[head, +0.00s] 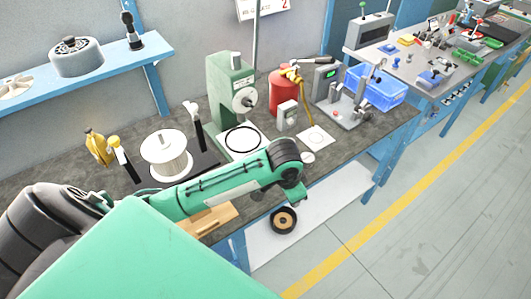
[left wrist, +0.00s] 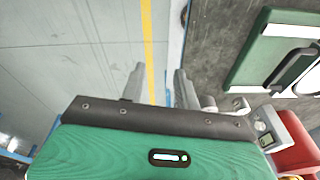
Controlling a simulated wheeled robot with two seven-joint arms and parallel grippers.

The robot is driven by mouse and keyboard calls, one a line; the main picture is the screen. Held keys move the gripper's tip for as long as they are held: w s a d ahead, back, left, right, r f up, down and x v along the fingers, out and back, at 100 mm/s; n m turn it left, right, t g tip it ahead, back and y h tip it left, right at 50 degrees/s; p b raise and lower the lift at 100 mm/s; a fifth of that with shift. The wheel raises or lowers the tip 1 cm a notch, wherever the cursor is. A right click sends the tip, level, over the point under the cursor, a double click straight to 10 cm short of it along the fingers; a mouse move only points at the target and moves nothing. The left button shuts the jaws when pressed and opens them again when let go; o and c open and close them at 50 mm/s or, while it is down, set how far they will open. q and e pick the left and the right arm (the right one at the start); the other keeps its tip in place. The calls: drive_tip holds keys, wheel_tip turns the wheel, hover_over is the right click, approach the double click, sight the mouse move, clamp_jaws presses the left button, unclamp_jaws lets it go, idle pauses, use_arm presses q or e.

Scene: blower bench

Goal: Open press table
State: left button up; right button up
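The green press (head: 224,92) stands on the bench, with a white wheel on its side. Its pale table (head: 256,149), marked with a dark ring, lies at its foot, partly behind my left arm. My left arm crosses in front of the bench and bends down at its front edge; its gripper cannot be made out in the head view. In the left wrist view the left gripper (left wrist: 160,84) has its two fingers apart with nothing between them. A green body at the upper right of that view may be the press. My right gripper is not in view.
A white spool (head: 166,156), a red canister (head: 283,94), a small meter box (head: 287,116) and a grey test fixture (head: 345,109) stand on the bench. A blue crate (head: 377,88) is at its right end. Open floor (head: 430,210) lies to the right.

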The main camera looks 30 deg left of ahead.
use_arm(q)
drive_tip(key=w+a+r+n+g+y, duration=0.1)
drive_tip(key=w+a+r+n+y, duration=0.15)
drive_tip(key=w+a+r, duration=1)
drive_tip(key=a+f, duration=0.1)
drive_tip(key=f, duration=0.4)
drive_tip(key=a+f+p, duration=0.1)
drive_tip(key=f, duration=0.4)
drive_tip(key=s+a+f+p, duration=0.1)
drive_tip(key=f, duration=0.4)
drive_tip(key=shift+a+f, duration=0.2)
drive_tip(key=shift+a, duration=0.05)
drive_tip(key=shift+m, duration=0.25)
drive_tip(key=shift+c, duration=0.2)
clamp_jaws()
